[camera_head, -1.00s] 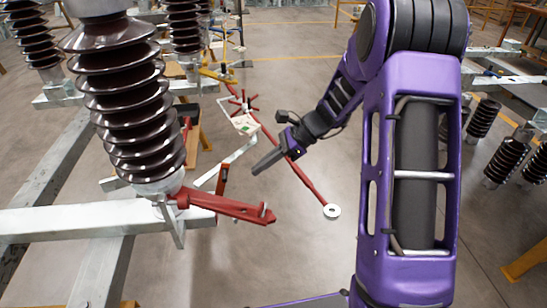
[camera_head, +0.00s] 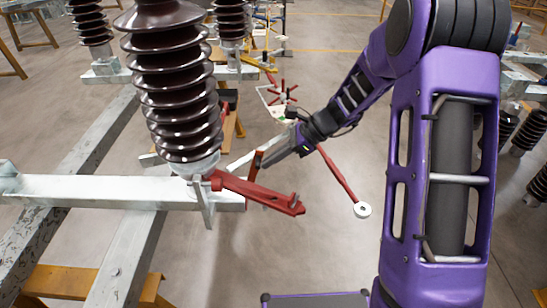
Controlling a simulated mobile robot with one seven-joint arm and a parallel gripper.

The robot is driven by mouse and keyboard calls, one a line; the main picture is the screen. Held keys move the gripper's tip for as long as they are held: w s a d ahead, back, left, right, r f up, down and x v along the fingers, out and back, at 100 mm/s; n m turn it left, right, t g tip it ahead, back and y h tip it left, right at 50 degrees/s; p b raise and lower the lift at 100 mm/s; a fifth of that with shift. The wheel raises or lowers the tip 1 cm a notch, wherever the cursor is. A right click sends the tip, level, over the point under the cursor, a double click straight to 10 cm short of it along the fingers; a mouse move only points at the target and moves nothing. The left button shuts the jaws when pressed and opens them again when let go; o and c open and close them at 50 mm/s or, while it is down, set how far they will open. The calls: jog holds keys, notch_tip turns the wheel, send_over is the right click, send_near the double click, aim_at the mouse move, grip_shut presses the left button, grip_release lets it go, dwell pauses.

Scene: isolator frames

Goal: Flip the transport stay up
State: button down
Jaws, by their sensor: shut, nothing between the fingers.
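A red bar (camera_head: 262,194) sticks out to the right from the foot of the brown ribbed insulator (camera_head: 175,85), roughly level. A short red upright piece (camera_head: 256,161) stands just behind it. I cannot tell for sure which of these is the transport stay. My gripper (camera_head: 268,166) is shut and empty, pointing down and to the left. Its tip is right beside the short upright piece in the picture; whether they touch cannot be told.
The insulator stands on a pale metal beam (camera_head: 105,191). A long red rod (camera_head: 338,172) with a white ring (camera_head: 362,210) at its end lies behind and right of my gripper. Another insulator (camera_head: 232,25) stands behind. Open floor shows below the red bar.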

aim_at(257, 162)
jog(key=shift+a+r+h+p, duration=0.25)
jog(key=shift+a+h+p, duration=0.05)
jog(key=shift+a+p, duration=0.35)
jog(key=shift+a+r+h+p, duration=0.2)
jog(key=shift+a+h+p, duration=0.1)
jog(key=shift+a+p, duration=0.35)
jog(key=shift+a+r+h+p, duration=0.3)
jog(key=shift+a+p, duration=0.25)
jog(key=shift+p, duration=0.2)
